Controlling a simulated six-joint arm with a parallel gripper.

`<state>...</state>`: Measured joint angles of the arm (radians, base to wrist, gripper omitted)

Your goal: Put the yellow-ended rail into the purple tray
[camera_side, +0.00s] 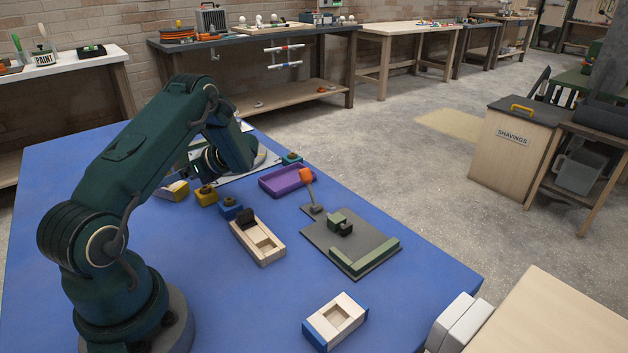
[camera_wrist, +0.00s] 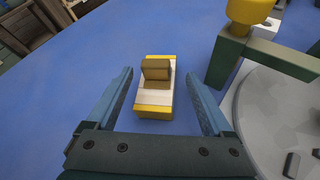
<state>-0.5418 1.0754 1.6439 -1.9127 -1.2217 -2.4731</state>
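The yellow-ended rail (camera_wrist: 154,98) is a pale block with yellow ends and a tan upright piece on top. It lies on the blue table, and in the side view it shows at the back left (camera_side: 175,191), partly behind my arm. My gripper (camera_wrist: 160,98) is open, with its two blue fingers apart on either side of the rail in the wrist view; I see no contact. In the side view the gripper is mostly hidden by my own arm. The purple tray (camera_side: 285,181) stands to the right of my gripper, and looks empty.
A wooden rail (camera_side: 257,241), a blue-ended rail (camera_side: 335,320) and a grey board (camera_side: 350,243) with green pieces lie in front. A grey disc (camera_wrist: 285,120) and green bracket (camera_wrist: 232,55) sit right of the fingers.

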